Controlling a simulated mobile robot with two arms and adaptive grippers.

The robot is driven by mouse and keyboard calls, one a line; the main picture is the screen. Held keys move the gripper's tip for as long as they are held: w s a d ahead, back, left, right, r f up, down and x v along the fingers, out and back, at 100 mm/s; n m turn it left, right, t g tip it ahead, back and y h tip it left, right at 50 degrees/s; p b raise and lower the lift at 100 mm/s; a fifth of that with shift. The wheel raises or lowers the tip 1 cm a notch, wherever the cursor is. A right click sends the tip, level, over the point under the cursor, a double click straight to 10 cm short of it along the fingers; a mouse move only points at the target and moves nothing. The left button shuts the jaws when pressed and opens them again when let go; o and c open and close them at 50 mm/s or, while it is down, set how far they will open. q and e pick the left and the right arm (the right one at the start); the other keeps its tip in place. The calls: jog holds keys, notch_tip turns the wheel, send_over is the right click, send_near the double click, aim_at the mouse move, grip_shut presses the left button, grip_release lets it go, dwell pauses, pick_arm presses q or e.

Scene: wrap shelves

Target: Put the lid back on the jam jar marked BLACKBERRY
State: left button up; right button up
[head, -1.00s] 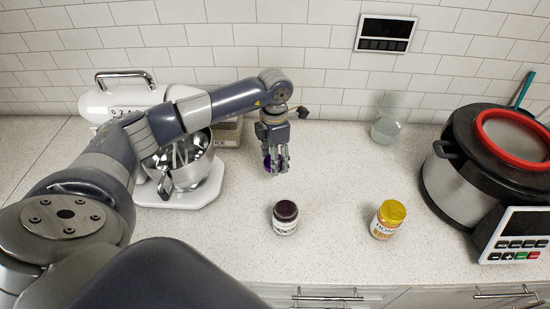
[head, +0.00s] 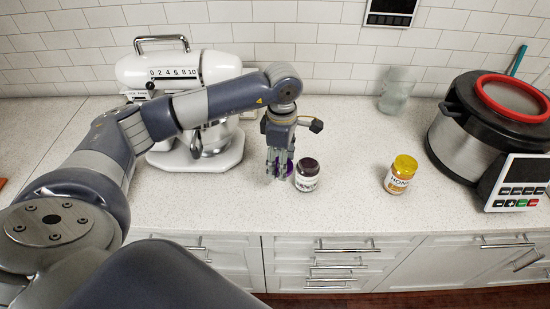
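The jam jar (head: 307,177) stands upright on the counter, with a dark top and a white label too small to read fully. My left gripper (head: 278,172) points down just left of it. Its fingers are closed around a purple lid (head: 289,168), which is partly hidden by the fingers. The lid is beside the jar, not over it; I cannot tell whether they touch. My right gripper is not in view.
A honey jar (head: 400,175) with a yellow lid stands to the right. An empty glass (head: 396,92) is behind it. A large pot (head: 470,130) stands far right, and a white stand mixer (head: 180,70) at the back left. The counter's front edge (head: 340,232) is close to the jars.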

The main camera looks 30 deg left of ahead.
pick_arm(q)
jog(key=s+d+m+b, duration=0.7)
jog(key=s+m, duration=0.6)
jog(key=m, duration=0.8)
jog(key=shift+d+f, duration=0.15)
jog(key=shift+d, duration=0.45)
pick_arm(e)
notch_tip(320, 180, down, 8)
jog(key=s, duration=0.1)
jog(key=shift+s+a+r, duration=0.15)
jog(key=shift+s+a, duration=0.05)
